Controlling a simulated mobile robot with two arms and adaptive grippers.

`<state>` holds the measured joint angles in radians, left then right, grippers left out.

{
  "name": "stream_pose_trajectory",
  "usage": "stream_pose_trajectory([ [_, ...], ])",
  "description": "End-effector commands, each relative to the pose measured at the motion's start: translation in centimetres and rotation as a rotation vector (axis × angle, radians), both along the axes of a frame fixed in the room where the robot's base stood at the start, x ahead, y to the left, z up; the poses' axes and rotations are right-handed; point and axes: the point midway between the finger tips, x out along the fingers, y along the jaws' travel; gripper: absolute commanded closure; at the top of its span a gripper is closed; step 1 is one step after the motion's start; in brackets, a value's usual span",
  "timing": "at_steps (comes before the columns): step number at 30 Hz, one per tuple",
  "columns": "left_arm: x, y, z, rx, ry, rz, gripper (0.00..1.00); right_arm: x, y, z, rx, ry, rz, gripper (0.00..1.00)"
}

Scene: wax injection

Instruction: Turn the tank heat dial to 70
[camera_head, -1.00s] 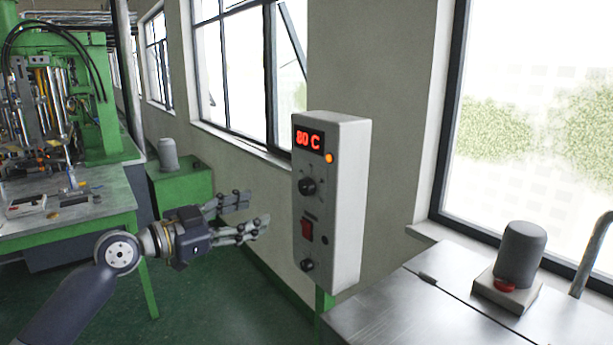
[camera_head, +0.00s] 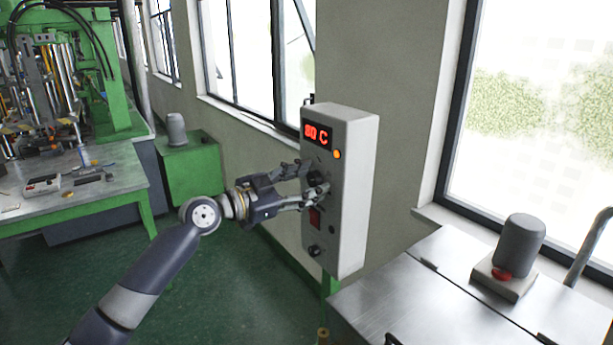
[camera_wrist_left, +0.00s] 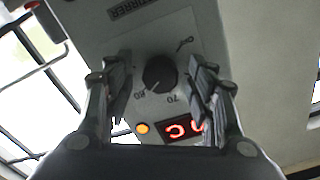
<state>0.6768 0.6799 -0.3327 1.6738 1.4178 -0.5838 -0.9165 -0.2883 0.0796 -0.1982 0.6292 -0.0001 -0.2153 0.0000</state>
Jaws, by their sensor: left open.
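The control box (camera_head: 352,195) is a light grey upright panel with a red display (camera_head: 316,134) reading 80 C. The black heat dial (camera_head: 316,178) sits below the display, partly hidden by my left gripper (camera_head: 312,181). In the left wrist view the dial (camera_wrist_left: 160,73) appears upside down between the two fingers of my left gripper (camera_wrist_left: 160,85). The fingers are open, one on each side, with gaps to the dial. A 70 mark (camera_wrist_left: 174,99) shows by the dial; another mark beside it is hard to read. My right gripper is not in view.
A red switch (camera_head: 315,217) and a lower black knob (camera_head: 314,251) are under the dial. An orange lamp (camera_head: 337,154) is beside the display. A metal table (camera_head: 430,300) stands to the right, and a green machine (camera_head: 110,80) far left.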

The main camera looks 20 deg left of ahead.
Motion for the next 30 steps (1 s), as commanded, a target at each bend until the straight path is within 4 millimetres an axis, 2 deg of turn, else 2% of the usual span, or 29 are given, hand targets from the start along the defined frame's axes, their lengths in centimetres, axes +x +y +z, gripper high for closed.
stream_pose_trajectory([
  [7,0.0,0.0,0.0,0.000,0.000,0.000,0.51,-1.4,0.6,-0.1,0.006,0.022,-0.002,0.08],
  [12,0.0,0.0,0.0,0.000,0.000,0.000,0.90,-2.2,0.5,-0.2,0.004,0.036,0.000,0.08],
  [13,0.0,0.0,0.0,0.000,0.000,0.000,0.93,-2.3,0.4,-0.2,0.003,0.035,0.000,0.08],
  [23,0.0,0.0,0.0,-0.020,0.014,0.000,0.93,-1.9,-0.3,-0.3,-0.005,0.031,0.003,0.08],
  [30,0.0,0.0,0.0,-0.112,0.084,0.000,0.93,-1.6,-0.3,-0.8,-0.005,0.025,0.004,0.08],
])
